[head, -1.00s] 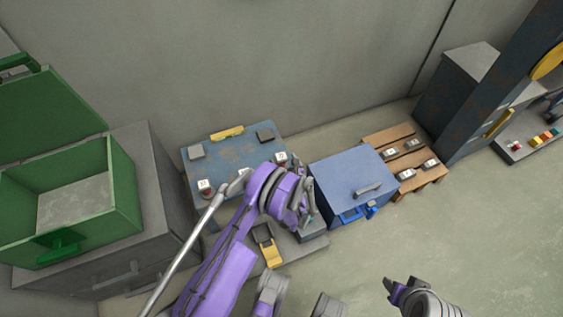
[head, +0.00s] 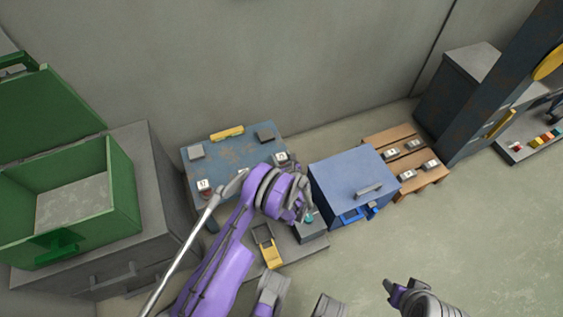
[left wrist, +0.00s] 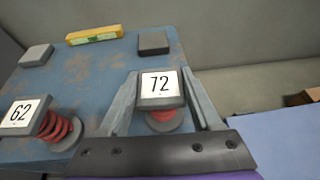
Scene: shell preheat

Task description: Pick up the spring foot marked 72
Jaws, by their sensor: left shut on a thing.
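The spring foot marked 72 (left wrist: 160,85) has a dark square cap with a white label, and part of a red spring and a round grey base show below it in the left wrist view. My left gripper (left wrist: 158,79) is shut on it, with one finger on each side of the cap. In the head view its pale label (head: 282,157) shows just beyond my purple left wrist, which hides most of the fingers. I cannot tell whether its base touches the blue table. My right gripper (head: 390,286) is low in the head view, away from the table; its jaws are unclear.
Two grey blocks and a yellow bar (left wrist: 95,35) lie farther back. A blue box (head: 345,176) and a pallet (head: 433,174) with several labelled pieces stand to the right.

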